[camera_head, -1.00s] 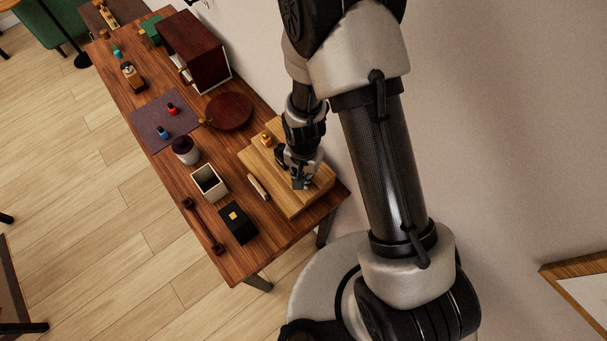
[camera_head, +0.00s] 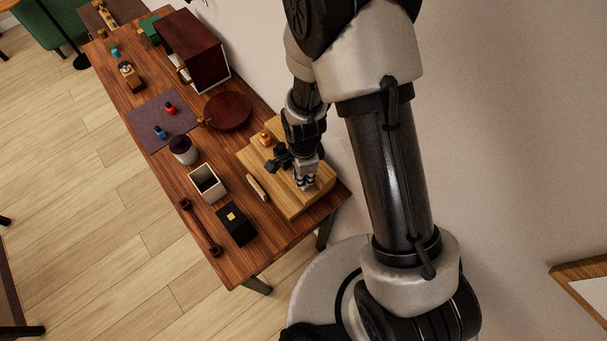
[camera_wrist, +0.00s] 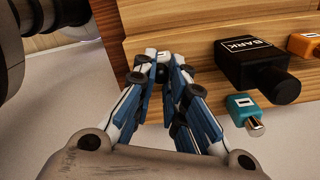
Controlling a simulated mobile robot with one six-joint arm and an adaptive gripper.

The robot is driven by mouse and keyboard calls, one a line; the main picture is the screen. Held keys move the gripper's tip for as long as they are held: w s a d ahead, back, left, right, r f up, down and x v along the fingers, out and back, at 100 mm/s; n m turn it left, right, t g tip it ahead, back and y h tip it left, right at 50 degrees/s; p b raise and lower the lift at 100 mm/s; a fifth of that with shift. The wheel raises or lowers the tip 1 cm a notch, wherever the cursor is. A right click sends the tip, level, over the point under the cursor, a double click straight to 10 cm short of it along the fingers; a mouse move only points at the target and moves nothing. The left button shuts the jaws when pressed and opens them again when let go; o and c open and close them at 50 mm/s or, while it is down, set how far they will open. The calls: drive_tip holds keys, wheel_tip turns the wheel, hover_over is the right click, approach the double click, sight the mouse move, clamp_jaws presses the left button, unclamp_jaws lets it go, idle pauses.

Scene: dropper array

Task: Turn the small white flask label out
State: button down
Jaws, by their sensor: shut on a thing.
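In the wrist view, my gripper (camera_wrist: 163,72) has its blue-and-white fingers closed together beside the wooden stand. A small white piece with a dark round top, which looks like the small white flask (camera_wrist: 161,57), shows between the fingertips. The fingers cover most of it, and I see no label on it. In the head view, my gripper (camera_head: 305,182) is low over the right part of the stepped wooden stand (camera_head: 290,207); the flask cannot be made out there.
Right of the fingers are a black bottle (camera_wrist: 250,64) labelled BARK, a teal bottle (camera_wrist: 241,108) and an orange bottle (camera_wrist: 302,45). The table (camera_head: 263,258) also holds an open white box (camera_head: 207,183), a black box (camera_head: 237,224) and a round dark red-brown dish (camera_head: 228,110).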

drive_tip(key=c, duration=1.6)
unclamp_jaws()
drive_tip(key=shift+o, duration=0.2)
drive_tip(key=shift+r, duration=0.1)
wheel_tip(320, 180, up, 12)
